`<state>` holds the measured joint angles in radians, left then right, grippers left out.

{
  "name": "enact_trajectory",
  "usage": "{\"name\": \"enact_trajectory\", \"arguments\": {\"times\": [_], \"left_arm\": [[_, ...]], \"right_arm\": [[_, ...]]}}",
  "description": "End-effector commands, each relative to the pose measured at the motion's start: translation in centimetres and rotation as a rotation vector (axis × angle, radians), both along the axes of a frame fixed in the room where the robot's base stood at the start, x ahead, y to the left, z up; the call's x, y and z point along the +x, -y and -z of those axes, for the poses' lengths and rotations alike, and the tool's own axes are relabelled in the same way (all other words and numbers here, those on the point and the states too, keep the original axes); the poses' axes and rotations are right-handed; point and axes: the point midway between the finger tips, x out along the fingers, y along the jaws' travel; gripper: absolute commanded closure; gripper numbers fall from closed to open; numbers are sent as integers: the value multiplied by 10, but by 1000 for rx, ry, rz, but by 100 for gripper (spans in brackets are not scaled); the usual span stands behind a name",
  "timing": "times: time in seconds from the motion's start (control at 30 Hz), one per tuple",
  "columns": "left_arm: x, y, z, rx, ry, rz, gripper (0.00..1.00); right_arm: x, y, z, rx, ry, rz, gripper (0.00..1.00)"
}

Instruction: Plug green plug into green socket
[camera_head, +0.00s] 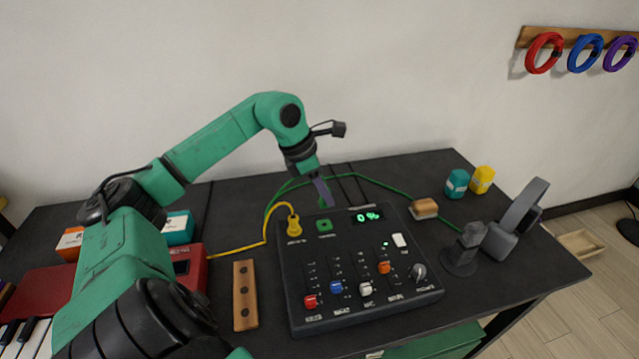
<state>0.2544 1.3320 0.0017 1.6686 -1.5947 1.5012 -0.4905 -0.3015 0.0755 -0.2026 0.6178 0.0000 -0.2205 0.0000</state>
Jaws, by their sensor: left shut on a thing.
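The green socket (324,225) is a small green square at the back of the dark mixer panel (323,270), left of the lit display. My left gripper (324,198) points down just behind and above the socket, apart from it. It is shut on the green plug, which is mostly hidden by the fingers. A green cable (385,184) passes by the gripper and runs right along the table; another stretch curves down at the left. My right gripper is out of view.
A yellow plug (294,225) stands in the panel left of the green socket, its cable running to a red box (192,268). A wooden block (245,295) lies left of the panel.

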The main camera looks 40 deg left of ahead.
Motion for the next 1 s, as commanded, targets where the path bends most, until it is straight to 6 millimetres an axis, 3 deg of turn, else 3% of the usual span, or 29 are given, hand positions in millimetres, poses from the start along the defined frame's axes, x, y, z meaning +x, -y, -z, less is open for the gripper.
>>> {"name": "enact_trajectory", "arguments": {"times": [0.27,0.8,1.0], "left_arm": [[0,0,3,-1,0,-2,100],[0,0,52,-2,-1,-2,100],[0,0,59,0,-1,-3,100]], "right_arm": [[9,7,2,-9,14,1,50],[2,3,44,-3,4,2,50],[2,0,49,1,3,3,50]]}}
